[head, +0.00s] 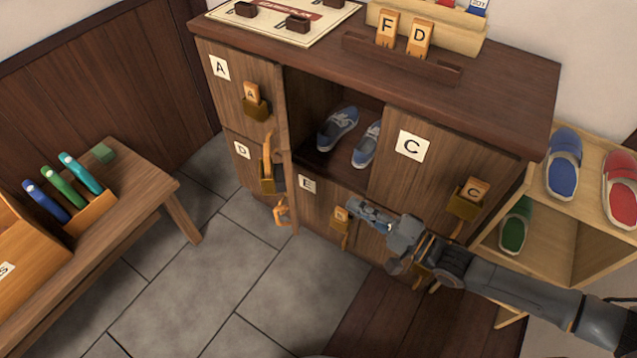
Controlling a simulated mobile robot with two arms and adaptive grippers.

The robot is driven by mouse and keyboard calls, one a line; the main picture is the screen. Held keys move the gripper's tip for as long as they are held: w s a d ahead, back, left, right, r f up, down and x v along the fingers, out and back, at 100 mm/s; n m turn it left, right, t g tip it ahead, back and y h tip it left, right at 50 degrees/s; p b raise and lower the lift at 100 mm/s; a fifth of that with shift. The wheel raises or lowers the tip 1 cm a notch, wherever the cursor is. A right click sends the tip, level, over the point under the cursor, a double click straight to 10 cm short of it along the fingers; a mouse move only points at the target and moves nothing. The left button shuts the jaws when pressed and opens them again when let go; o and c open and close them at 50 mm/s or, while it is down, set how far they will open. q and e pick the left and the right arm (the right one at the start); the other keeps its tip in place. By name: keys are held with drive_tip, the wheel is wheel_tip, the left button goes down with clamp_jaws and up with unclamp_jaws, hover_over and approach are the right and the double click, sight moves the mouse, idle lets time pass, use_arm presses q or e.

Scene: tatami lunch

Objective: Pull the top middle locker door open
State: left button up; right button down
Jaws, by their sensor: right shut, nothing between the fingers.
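The top middle locker (325,95) stands open between doors A (229,90) and C (405,185). Its door (287,150) is swung outward at the left side of the opening and shows almost edge-on. A pair of blue-grey shoes (338,128) sits inside. My right gripper (360,212) is shut and empty. It is in front of the lower row, close to the wooden tag (341,214) on door E (312,203), right of and apart from the open door. I cannot tell whether it touches the tag or its holder. My left gripper is out of view.
A low wooden bench (150,190) stands at left with several coloured items in a holder. A shoe rack (530,255) with blue, red and green shoes stands at right. The cabinet top (520,85) bears a board and tag racks. Grey floor tiles (240,285) in front are clear.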

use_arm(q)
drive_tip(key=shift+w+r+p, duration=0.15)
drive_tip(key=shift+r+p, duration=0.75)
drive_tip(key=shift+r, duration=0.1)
use_arm(e)
drive_tip(key=s+a+x, duration=0.2)
drive_tip(key=x, duration=0.9)
drive_tip(key=shift+a, duration=0.25)
